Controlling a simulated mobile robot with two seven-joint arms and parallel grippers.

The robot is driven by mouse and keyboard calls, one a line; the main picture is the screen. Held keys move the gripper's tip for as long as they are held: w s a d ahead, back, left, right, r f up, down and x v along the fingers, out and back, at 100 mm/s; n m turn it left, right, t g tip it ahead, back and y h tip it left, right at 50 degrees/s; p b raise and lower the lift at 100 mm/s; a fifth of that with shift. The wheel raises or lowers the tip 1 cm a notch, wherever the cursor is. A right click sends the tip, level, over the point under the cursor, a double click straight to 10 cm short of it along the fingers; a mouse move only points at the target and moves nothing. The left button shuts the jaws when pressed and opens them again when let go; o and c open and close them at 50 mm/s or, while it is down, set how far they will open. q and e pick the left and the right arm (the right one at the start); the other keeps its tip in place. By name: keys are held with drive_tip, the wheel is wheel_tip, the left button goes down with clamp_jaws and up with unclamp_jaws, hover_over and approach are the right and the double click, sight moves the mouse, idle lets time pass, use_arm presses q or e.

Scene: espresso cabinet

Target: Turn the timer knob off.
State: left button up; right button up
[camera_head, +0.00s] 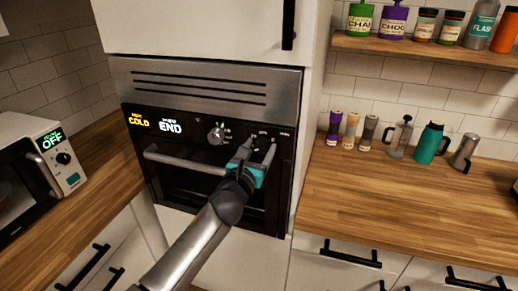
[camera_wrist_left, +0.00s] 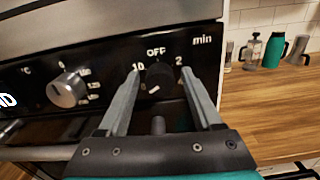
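The timer knob (camera_wrist_left: 159,76) is a dark round knob on the black oven panel, with OFF printed above it, 10 to its left and 2 to its right. A pale mark shows low on the knob's face, toward the lower left. My left gripper (camera_head: 259,147) is in front of the right part of the panel. In the left wrist view its two fingers stand apart on either side of the knob; I cannot tell whether they touch it. In the head view the knob is hard to make out between the fingers. My right gripper is not in view.
A silver knob (camera_wrist_left: 67,89) sits left of the timer knob. The oven handle (camera_head: 185,160) runs below the panel. The oven display (camera_head: 155,124) reads COLD and END. A microwave (camera_head: 42,165) stands left; a wooden counter (camera_head: 400,200) with bottles and jugs lies right.

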use_arm(q)
clamp_jaws()
idle(0.3)
drive_tip(key=shift+n, duration=0.3)
